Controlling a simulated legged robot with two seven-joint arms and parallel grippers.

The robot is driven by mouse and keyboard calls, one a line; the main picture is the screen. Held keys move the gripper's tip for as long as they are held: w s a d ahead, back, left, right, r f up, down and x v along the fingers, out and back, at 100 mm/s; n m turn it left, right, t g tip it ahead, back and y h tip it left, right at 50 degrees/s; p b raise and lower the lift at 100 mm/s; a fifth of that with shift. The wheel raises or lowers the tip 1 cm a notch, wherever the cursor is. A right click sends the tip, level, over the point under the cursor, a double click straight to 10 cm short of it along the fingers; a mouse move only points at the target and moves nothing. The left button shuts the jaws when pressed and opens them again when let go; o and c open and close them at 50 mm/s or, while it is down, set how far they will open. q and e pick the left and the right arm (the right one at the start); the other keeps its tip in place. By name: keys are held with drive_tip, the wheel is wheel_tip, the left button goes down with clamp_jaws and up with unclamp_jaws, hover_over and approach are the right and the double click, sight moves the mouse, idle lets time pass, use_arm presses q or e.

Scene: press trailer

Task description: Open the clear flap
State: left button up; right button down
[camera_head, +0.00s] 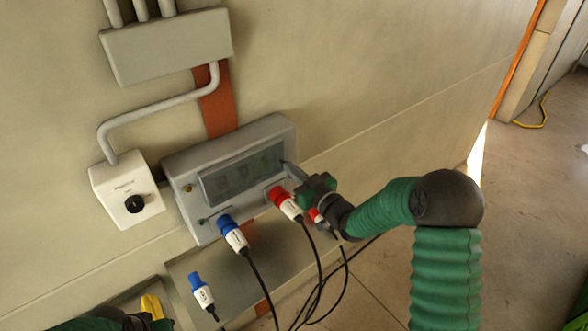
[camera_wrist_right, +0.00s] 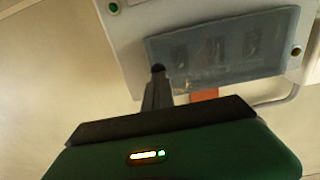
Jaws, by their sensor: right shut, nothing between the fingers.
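The clear flap (camera_head: 243,173) is a smoky see-through cover on the front of a grey wall box (camera_head: 180,165). It looks closed, lying over the box face. It also shows in the right wrist view (camera_wrist_right: 225,50), where the box appears upside down. My right gripper (camera_head: 287,165) is shut and empty, its tip at the flap's right edge in the head view. In the right wrist view the shut fingers (camera_wrist_right: 158,72) overlap a corner of the flap; I cannot tell whether they touch it. My left arm shows only partly at the bottom left; its fingers are not clear.
A white switch box (camera_head: 126,190) with a black knob is at left. A conduit (camera_head: 150,108) runs above. A yellow object (camera_head: 152,306) is at the bottom left.

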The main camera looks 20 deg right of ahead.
drive_tip(key=shift+w+a+r, duration=0.2)
drive_tip(key=shift+a+r, duration=0.05)
idle(0.7)
